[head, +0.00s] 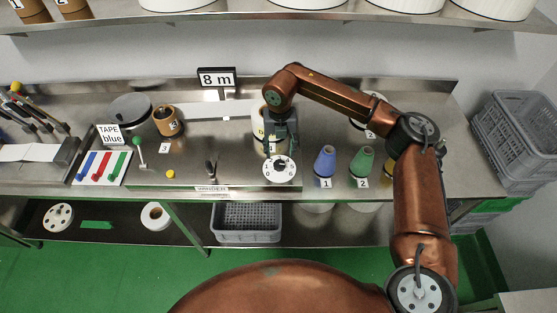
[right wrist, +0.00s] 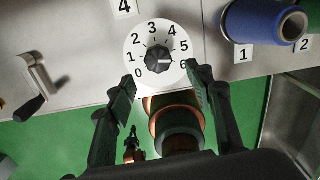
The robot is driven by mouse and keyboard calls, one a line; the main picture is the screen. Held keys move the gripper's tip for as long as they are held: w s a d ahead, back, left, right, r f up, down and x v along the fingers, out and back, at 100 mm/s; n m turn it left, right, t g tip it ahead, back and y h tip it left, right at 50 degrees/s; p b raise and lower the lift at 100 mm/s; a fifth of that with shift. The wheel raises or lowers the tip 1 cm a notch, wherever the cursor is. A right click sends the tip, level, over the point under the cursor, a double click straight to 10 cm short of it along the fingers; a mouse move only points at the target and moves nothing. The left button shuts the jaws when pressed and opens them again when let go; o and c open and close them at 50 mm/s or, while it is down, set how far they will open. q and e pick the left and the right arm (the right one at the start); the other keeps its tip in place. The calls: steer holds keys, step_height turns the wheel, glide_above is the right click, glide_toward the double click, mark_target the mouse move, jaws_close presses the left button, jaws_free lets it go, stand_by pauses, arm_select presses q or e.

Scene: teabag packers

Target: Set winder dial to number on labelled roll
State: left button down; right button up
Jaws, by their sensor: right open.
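The winder dial (head: 280,169) is a white disc on the bench front, below my right gripper (head: 283,150). A cream roll (head: 262,125) is partly hidden behind my gripper. My left gripper is not in view.
A crank handle (right wrist: 38,90) stands left of the dial. Blue (head: 325,162) and green (head: 362,163) cones stand to its right, with tags 1 and 2. A white tray with coloured bars (head: 101,168) lies left.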

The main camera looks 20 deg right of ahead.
mark_target(279, 165)
step_height(279, 165, down, 7)
steer(key=shift+s+r, duration=0.1)
steer(key=shift+r, duration=0.05)
steer(key=shift+a, duration=0.1)
steer(key=shift+c, duration=0.4)
steer(key=c, duration=1.1)
